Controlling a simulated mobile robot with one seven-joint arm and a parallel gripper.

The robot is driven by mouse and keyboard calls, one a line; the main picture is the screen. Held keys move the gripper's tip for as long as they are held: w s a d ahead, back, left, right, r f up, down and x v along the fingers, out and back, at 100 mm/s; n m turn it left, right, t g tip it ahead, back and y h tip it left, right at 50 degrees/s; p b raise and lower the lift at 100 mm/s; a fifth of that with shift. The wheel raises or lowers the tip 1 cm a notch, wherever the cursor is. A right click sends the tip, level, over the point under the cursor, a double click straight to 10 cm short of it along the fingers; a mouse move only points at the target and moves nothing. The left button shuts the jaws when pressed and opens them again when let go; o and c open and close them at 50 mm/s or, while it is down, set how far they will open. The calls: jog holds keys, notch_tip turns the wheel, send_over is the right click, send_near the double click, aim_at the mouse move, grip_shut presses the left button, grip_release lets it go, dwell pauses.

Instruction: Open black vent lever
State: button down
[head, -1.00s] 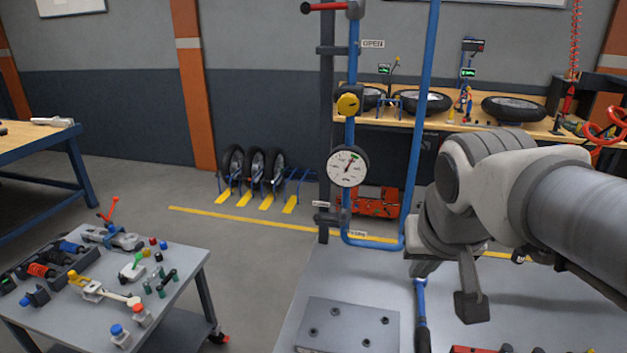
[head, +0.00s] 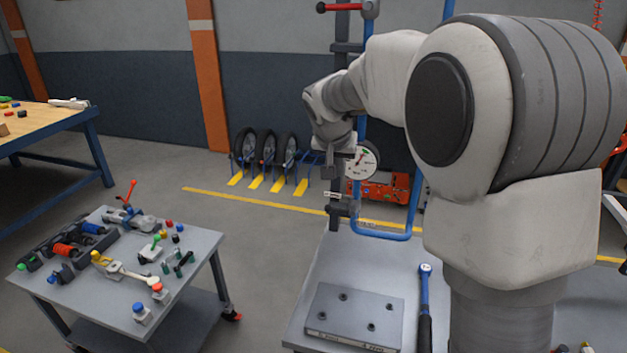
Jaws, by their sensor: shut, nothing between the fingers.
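A small dark lever-like fitting (head: 345,207) sits low on the blue pipe stand, beside a small white label (head: 333,194). It is the likeliest black vent lever, but it is too small to read its position surely. My gripper (head: 334,168) points down just above that label, left of the round white gauge (head: 362,161). It is shut and empty. It appears apart from the fitting, though depth is hard to judge. My wrist hides the yellow knob and part of the pipe above the gauge.
A red-handled lever (head: 340,7) is at the top of the stand. A bolted plate (head: 355,316) and a blue-black wrench (head: 425,300) lie on the bench in front. A trolley (head: 205,243) with clamps and small parts stands left.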

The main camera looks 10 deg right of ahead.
jog(key=shift+w+a+f, duration=0.25)
jog(key=shift+w+a, duration=0.05)
jog(key=shift+w, duration=0.25)
jog(key=shift+w+a+f, duration=0.2)
jog(key=shift+w+a, duration=0.1)
jog(key=shift+w, duration=0.25)
jog(key=p, duration=0.2)
send_over(335, 208)
notch_tip(335, 208, down, 8)
jog(key=shift+f, duration=0.25)
jog(key=shift+s+a+f, duration=0.1)
jog(key=shift+s+f, duration=0.1)
jog(key=shift+f, duration=0.75)
jog(key=shift+s+a+f, duration=0.1)
jog(key=shift+s+f, duration=0.1)
jog(key=shift+f, duration=0.75)
jog(key=shift+b, duration=0.3)
